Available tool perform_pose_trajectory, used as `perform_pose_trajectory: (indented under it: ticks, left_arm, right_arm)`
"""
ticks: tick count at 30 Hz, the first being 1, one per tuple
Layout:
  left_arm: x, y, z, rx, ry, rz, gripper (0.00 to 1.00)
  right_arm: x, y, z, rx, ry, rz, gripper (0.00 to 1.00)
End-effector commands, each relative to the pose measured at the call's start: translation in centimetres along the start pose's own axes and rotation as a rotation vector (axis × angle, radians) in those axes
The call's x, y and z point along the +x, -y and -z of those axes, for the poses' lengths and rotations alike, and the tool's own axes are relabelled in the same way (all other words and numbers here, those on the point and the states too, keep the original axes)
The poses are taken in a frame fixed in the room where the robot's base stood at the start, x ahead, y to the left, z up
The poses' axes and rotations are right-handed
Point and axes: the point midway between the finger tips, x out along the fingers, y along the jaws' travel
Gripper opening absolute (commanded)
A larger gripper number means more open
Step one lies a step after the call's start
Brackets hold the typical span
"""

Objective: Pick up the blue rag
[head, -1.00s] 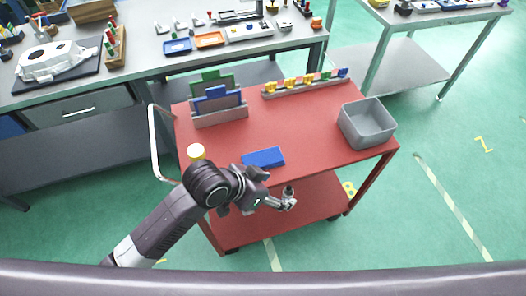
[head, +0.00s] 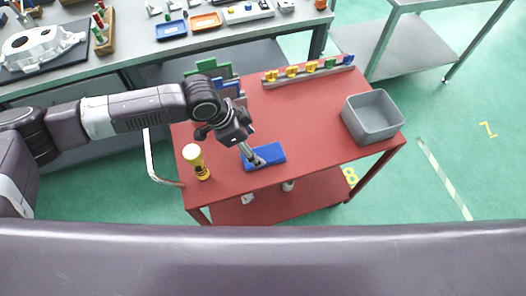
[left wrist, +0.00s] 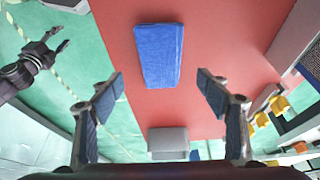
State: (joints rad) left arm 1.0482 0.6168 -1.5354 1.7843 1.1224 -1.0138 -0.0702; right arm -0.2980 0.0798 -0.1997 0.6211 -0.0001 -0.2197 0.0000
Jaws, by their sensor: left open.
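The blue rag (head: 272,155), a flat folded rectangle, lies on the red cart top (head: 300,115) near its front edge. It also shows whole in the left wrist view (left wrist: 158,55), ahead of the fingertips. My left gripper (head: 257,160) is above the rag and covers its left part in the head view. In the left wrist view my left gripper (left wrist: 162,86) has its fingers spread wide with nothing between them. My right gripper (left wrist: 57,40) shows at the left of the wrist view, over the floor, with its fingers apart and empty.
A yellow-and-black flashlight (head: 197,163) stands left of the rag. A grey bin (head: 372,117) sits at the cart's right end. A rack with coloured clips (head: 310,70) lines the back edge. A holder with green and blue plates (head: 222,80) stands behind my left wrist.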

Motion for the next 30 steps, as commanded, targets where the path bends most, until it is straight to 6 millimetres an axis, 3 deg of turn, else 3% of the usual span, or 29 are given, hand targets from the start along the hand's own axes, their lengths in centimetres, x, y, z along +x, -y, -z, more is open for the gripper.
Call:
perform_pose_trajectory:
  ticks: [15, 25, 30]
  left_arm:
    - [5.9, 0.0, -0.2, 0.001, 0.001, -0.001, 0.7]
    - [6.7, 0.1, -0.2, 0.001, -0.001, 0.001, 0.7]
    - [6.7, 0.1, -0.2, 0.001, -0.001, 0.0, 0.53]
  right_arm:
    - [-2.1, 0.0, -0.3, 0.0, 0.006, 0.001, 0.4]
    - [-2.2, 0.0, -0.2, 0.0, 0.005, 0.001, 0.4]
    - [-2.2, 0.0, -0.1, 0.0, 0.004, 0.0, 0.4]
